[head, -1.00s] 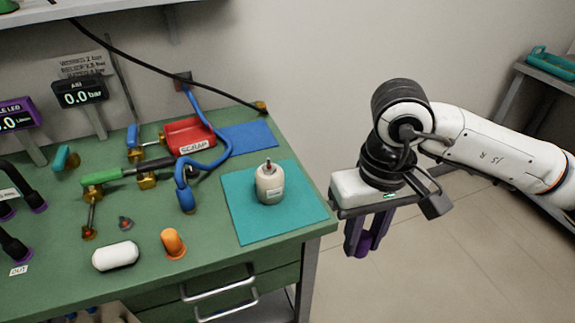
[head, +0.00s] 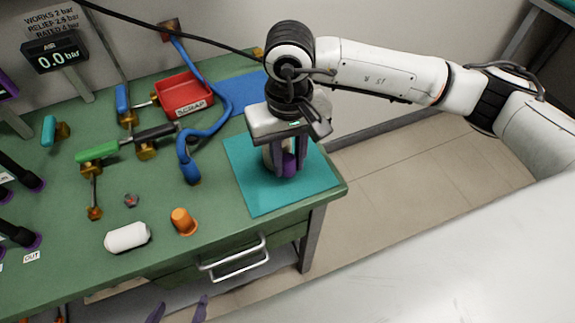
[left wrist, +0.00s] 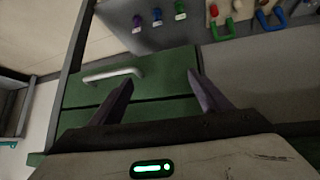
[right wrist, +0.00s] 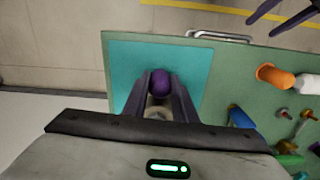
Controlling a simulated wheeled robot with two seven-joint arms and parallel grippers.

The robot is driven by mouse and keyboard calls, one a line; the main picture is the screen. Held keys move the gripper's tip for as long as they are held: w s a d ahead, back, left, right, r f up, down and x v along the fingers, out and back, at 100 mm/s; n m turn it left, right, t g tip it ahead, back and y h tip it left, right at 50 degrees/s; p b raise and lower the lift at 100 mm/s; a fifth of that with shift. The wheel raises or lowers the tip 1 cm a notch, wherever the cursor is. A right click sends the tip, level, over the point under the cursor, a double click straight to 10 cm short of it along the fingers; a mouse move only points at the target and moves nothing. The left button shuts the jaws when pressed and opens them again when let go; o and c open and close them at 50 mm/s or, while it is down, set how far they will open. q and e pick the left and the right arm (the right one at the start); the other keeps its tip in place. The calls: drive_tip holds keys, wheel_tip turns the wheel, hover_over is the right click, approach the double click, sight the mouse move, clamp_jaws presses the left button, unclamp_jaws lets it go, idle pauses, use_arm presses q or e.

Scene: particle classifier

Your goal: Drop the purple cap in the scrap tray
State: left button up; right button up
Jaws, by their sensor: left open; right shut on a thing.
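The purple cap (right wrist: 160,84) is between the fingers of my right gripper (right wrist: 161,88), which is shut on it. In the head view the cap (head: 290,164) and my right gripper (head: 288,160) are over the teal mat (head: 245,195), in front of the cream bottle (head: 268,158), which is mostly hidden. The red scrap tray (head: 184,92), labelled SCRAP, stands further back and left on the green bench. It looks empty. My left gripper (left wrist: 160,95) is open and empty, low before the bench drawers; its fingertips show at the bottom of the head view (head: 180,308).
A blue hose (head: 222,120) curves between the tray and the teal mat. A blue mat (head: 248,92) lies right of the tray. A black cable hangs above the back.

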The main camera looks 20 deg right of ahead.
sight(288, 182)
drive_tip(key=shift+f, duration=2.05)
drive_tip(key=o, duration=1)
drive_tip(key=shift+o, duration=0.2)
drive_tip(key=shift+r, duration=0.1)
